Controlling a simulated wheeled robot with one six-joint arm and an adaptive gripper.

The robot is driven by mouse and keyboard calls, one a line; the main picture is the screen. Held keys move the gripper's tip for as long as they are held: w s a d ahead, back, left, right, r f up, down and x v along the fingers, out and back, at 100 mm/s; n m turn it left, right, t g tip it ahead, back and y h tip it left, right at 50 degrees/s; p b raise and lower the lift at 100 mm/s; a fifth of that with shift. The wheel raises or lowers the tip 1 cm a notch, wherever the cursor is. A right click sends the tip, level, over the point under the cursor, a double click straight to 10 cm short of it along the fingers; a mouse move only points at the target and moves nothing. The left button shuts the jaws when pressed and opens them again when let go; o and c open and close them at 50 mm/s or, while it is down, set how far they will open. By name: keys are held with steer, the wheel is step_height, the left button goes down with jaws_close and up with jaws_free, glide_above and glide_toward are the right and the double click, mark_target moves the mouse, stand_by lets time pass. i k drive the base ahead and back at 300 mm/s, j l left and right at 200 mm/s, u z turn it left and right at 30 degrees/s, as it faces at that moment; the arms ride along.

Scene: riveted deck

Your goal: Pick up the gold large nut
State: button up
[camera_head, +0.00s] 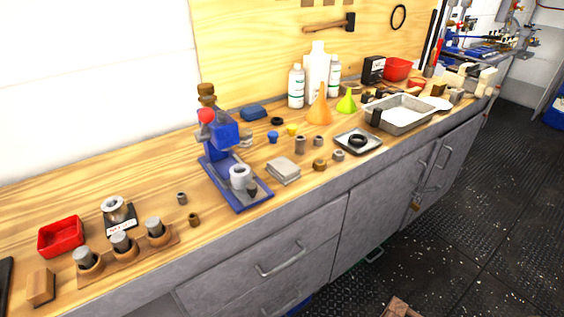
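A gold-brown nut-like piece (319,165) lies on the wooden bench top near its front edge, right of the grey square plates (283,170). A second small brown-gold piece (194,219) stands further left near the front edge, left of the blue press. Both are small in the picture, and I cannot tell for sure which is the gold large nut. A grey nut-like piece (338,155) lies just right of the first one. My gripper is not in view.
The blue press (222,135) stands mid-bench. Grey cylinders (300,145), a black ring on a tray (358,141), funnels (320,112) and a metal pan (401,114) surround the nuts. A red bin (61,236) sits left. The dark floor (470,220) before the cabinets is mostly clear.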

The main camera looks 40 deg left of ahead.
mark_target(318, 164)
steer(key=u, duration=1.35)
